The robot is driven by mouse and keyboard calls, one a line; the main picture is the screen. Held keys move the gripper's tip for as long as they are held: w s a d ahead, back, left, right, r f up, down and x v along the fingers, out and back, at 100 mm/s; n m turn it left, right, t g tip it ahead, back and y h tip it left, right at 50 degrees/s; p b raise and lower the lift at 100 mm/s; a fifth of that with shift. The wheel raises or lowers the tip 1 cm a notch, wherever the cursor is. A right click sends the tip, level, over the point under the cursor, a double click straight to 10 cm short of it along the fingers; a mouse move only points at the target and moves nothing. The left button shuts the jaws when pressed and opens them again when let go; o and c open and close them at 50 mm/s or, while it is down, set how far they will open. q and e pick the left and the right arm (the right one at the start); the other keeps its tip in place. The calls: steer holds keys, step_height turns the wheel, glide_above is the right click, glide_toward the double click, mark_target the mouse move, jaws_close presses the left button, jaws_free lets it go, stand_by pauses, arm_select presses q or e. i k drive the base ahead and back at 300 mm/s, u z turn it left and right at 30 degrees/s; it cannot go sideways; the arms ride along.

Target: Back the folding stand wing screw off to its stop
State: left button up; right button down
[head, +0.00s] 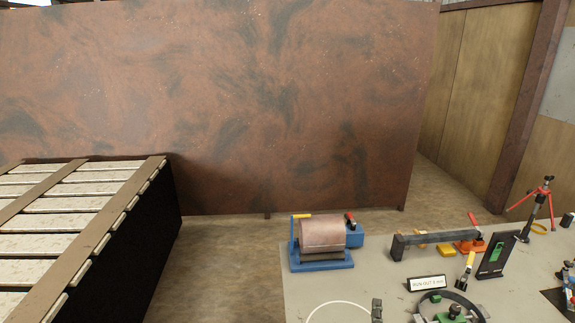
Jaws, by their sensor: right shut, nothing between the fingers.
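A folding stand (541,205) with red splayed legs and a dark post stands near the back right of the grey bench. Its wing screw is too small to make out, so I cannot tell how far it is backed off. My right gripper (377,309) shows only as a small dark grey part at the bottom edge. It is shut and empty, well to the left of the stand and apart from it. The rest of that gripper is cut off by the frame. My left gripper is not in view.
The bench (300,286) also holds a blue roller device (321,240), a dark bar (428,240), a black upright panel (495,256), a lettered sign (427,283) and a black ring (474,307). A slatted rack (60,208) stands left; a rusty wall (230,105) stands behind.

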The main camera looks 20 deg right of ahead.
mark_target(548, 178)
steer(key=i, duration=5.8)
steer(key=z, duration=3.3)
steer(key=i, duration=4.15)
steer(key=u, duration=0.15)
